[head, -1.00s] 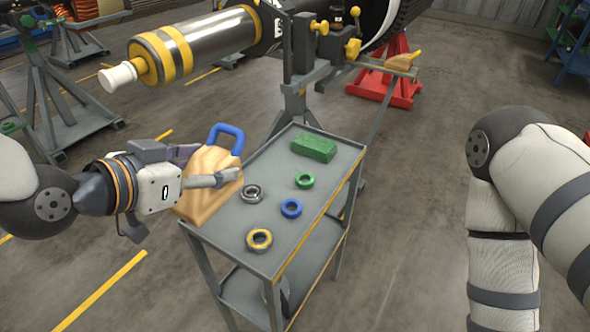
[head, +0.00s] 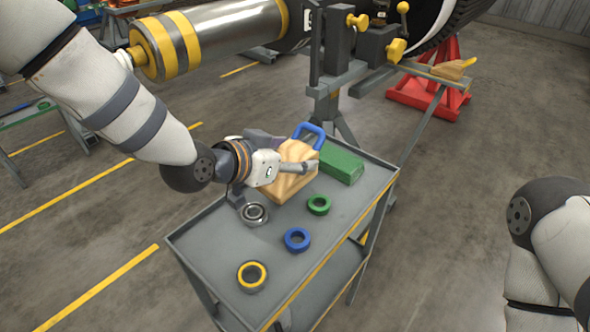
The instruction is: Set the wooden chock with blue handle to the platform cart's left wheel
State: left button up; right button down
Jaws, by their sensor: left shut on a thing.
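The wooden chock (head: 297,152) with its blue handle (head: 308,132) is in my left gripper (head: 290,160), which is shut on its wooden body. The chock is over the back left part of the grey cart top (head: 345,205), close beside a green block. I cannot tell whether it touches the cart top. The handle points up and away from me. My right arm (head: 550,215) shows at the right edge, its gripper outside the view. I cannot make out a platform cart's left wheel.
On the cart top are a green block (head: 341,164), a steel ring (head: 254,213), a green ring (head: 319,205), a blue ring (head: 297,238) and a yellow ring (head: 251,275). Behind stand a large cylinder (head: 220,36), a second chock (head: 453,70) and a red stand (head: 430,97).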

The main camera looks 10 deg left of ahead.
pick_arm(q)
jog(key=shift+w+d+f+b, duration=0.15)
jog(key=shift+w+f, duration=0.1)
jog(key=shift+f, duration=0.65)
jog(key=shift+w+d+f+b, duration=0.1)
jog(key=shift+w+f+b, duration=0.1)
jog(key=shift+f, duration=0.7)
jog(key=shift+f, duration=0.2)
jog(key=o, duration=1.6)
jog(key=shift+c, duration=0.2)
